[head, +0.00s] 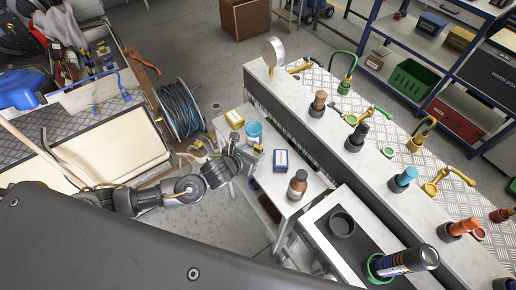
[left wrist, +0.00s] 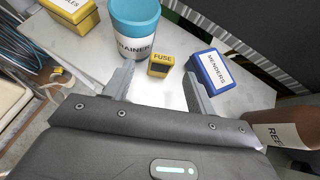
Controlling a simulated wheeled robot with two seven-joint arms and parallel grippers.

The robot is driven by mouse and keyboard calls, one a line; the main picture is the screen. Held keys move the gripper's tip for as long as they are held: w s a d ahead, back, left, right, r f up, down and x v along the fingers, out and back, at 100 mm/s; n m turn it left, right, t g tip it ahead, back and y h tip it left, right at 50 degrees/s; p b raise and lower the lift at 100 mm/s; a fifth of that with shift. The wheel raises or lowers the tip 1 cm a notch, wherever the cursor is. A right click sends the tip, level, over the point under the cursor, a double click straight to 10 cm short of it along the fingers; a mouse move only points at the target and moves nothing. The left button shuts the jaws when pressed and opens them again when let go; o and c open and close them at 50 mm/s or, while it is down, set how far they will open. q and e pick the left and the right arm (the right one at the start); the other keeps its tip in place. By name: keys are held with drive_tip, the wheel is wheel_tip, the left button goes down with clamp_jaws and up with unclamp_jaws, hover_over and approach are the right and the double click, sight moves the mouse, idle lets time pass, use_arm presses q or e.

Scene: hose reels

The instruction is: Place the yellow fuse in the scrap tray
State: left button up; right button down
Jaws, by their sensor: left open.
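The yellow fuse (left wrist: 161,65) is a small yellow block with a dark FUSE label, on the white side table (left wrist: 85,52). In the left wrist view it lies just beyond and between the spread fingers of my left gripper (left wrist: 158,84). The fingers are open, with nothing held between them. In the head view my left gripper (head: 243,155) reaches over the table's left side, and the fuse (head: 257,148) shows as a small yellow spot by its tip. I cannot tell which thing is the scrap tray. My right gripper is not in view.
A blue STRAINER cup (left wrist: 134,26) stands left behind the fuse, a blue MENDERS box (left wrist: 211,70) to its right. A long bench (head: 330,125) with hose fittings runs at right.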

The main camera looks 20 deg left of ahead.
sight(258, 151)
use_arm(q)
drive_tip(key=shift+x, duration=1.5)
drive_tip(key=shift+s+d, duration=0.1)
